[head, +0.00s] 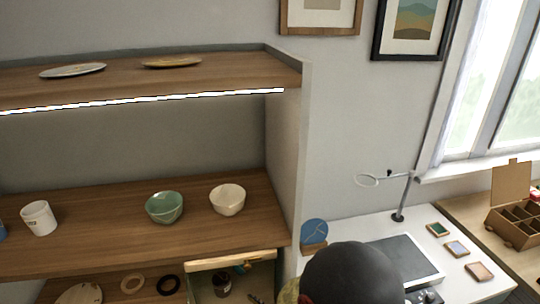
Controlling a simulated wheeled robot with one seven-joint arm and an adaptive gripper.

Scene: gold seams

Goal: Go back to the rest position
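A dark rounded part of my arm rises at the bottom of the head view, in front of the white desk (345,222). It hides part of the desk and of the dark mat (405,252) on it. My gripper cannot be made out in this view, so its fingers and anything in them are hidden.
Wooden shelves (100,235) on the left hold a white cup (39,218), a green bowl (164,207) and a cream bowl (228,199). A magnifier lamp (400,213), a blue disc (314,232) and small tiles (457,249) stand on the desk.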

